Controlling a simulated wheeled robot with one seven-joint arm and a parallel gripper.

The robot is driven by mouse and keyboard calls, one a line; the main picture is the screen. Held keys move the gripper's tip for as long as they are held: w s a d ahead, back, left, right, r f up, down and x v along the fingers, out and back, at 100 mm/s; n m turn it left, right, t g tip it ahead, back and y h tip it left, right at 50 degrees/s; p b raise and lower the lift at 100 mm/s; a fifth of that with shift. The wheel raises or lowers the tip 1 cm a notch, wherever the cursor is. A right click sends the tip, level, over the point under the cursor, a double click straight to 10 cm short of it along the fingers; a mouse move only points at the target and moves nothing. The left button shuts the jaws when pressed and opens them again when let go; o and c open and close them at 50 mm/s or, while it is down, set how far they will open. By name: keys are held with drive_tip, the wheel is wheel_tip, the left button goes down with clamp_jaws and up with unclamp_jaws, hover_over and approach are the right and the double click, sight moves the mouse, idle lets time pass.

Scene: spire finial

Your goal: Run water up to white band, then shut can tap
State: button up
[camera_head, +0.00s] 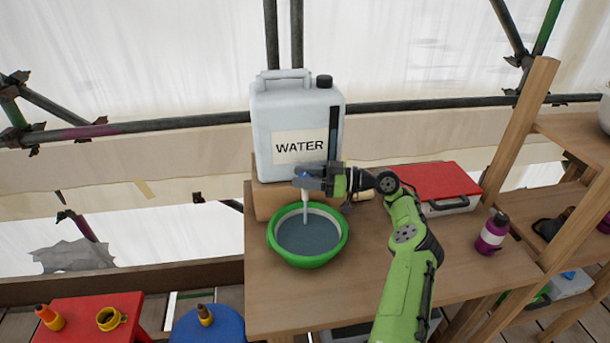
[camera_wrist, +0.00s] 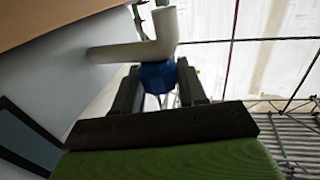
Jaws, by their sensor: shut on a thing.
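The white water can (camera_head: 290,110) stands on a wooden block at the back of the bench, labelled WATER. My gripper (camera_head: 308,178) is at the can's front, shut on the blue tap handle (camera_head: 304,174). In the wrist view, the blue handle (camera_wrist: 158,77) sits between the fingers, beside the white elbow spout (camera_wrist: 150,48). The spout points down over the green bowl (camera_head: 338,246), and a thin greyish stream appears to run from it into the bowl. Blue-grey water (camera_head: 310,238) covers the inside of the bowl. A pale band (camera_head: 283,222) shows around the inner wall above the water.
A red-lidded case (camera_head: 440,181) lies at the bench's back right. A purple bottle (camera_head: 492,234) stands near the right edge. A wooden shelf (camera_head: 565,130) rises at right. A red stool (camera_head: 85,318) and a blue stool (camera_head: 208,325) stand at lower left.

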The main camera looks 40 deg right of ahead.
drive_tip(key=o, duration=0.9)
drive_tip(key=shift+w+a, duration=0.1)
drive_tip(key=shift+o, duration=0.2)
drive_tip(key=v, duration=1.6)
drive_tip(key=shift+p, duration=0.3)
drive_tip(key=shift+a, duration=0.1)
